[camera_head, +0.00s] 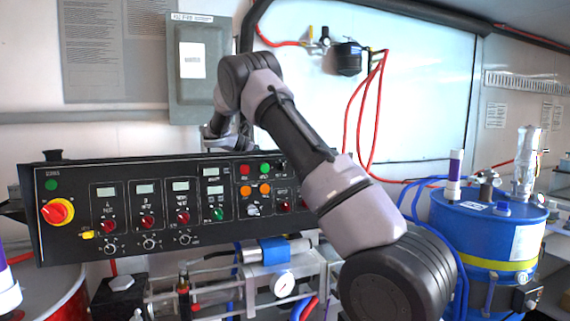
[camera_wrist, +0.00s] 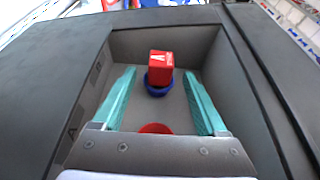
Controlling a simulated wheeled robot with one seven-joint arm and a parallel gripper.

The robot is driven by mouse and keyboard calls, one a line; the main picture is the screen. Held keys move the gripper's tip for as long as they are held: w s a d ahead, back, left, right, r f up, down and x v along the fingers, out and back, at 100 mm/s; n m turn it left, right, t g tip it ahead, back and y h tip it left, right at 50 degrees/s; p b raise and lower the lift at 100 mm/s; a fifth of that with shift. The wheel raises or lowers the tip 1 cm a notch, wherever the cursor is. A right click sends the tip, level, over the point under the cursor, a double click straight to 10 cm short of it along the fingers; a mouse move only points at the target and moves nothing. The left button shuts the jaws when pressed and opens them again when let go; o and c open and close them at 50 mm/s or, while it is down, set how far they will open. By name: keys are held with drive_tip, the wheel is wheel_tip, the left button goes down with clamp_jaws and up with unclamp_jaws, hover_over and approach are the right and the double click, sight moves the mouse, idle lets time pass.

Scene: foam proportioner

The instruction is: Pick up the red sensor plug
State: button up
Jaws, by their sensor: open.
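The red sensor plug (camera_wrist: 161,66) shows in the wrist view as a red block with a white mark, with a blue ring (camera_wrist: 159,85) around its lower part. It sits in a grey, box-like recess. My gripper (camera_wrist: 159,73) is open, its two teal fingers one on each side of the plug, with visible gaps on both sides. Whether the fingertips are level with the plug or above it, I cannot tell. In the head view the gripper is hidden behind the control panel and my arm.
Grey recess walls (camera_wrist: 256,95) stand close around the fingers. A second red part (camera_wrist: 155,128) shows partly at the gripper's base. In the head view, a black control panel (camera_head: 75,213) stands in front of my forearm; a blue drum (camera_head: 480,232) and red hoses (camera_head: 365,120) are to the right.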

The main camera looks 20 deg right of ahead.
drive_tip(key=x, duration=0.5)
drive_tip(key=shift+d+r, duration=0.2)
drive_tip(key=shift+d, duration=0.3)
drive_tip(key=shift+c, duration=0.3)
clamp_jaws()
wheel_tip(320, 180, up, 15)
drive_tip(key=shift+s, duration=0.1)
